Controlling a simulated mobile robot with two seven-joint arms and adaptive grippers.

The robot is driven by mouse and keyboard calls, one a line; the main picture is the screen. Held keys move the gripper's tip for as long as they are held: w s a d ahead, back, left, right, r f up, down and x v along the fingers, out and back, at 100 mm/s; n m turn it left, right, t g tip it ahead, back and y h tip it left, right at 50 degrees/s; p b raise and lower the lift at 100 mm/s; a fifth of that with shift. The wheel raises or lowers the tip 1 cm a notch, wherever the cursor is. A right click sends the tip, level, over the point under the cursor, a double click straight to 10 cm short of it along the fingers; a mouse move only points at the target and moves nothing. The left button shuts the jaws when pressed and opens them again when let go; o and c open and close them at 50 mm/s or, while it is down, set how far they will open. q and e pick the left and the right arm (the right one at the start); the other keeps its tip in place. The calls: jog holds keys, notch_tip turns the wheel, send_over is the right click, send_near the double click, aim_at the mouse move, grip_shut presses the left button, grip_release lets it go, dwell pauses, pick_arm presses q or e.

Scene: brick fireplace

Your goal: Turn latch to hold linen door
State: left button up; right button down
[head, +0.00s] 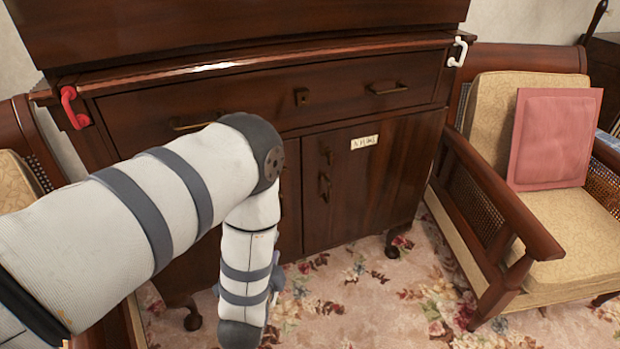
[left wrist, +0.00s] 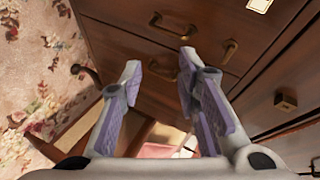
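The dark wooden cabinet (head: 390,180) has lower doors beneath a wide drawer. The right door bears a small white label (head: 364,142) whose writing I cannot read; the label also shows at the top of the left wrist view (left wrist: 260,5). Brass fittings sit near that door's left edge, an upper one (head: 325,155) and a lower one (head: 323,185); which is the latch I cannot tell. My left gripper (left wrist: 160,68) is open and empty, its purple-padded fingers apart in front of the doors. In the head view my left arm hides most of the left door. My right gripper is not in view.
The drawer (head: 250,105) has brass pulls and a square central fitting (head: 302,96). An armchair (head: 500,215) with a pink cushion (head: 555,140) stands at right. Flowered carpet (head: 370,290) lies in front.

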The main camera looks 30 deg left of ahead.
pick_arm(q)
jog(key=w+a+r+m+t+y, duration=0.2)
jog(key=w+r+m+t+y, duration=0.1)
jog(key=w+r, duration=0.3)
jog(key=b+x, duration=0.1)
jog(key=x, duration=0.9)
jog(key=shift+w+a+r, duration=0.2)
jog(key=shift+w+r, duration=0.15)
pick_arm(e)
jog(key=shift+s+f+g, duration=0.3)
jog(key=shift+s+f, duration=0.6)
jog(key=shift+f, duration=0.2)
pick_arm(q)
grip_shut()
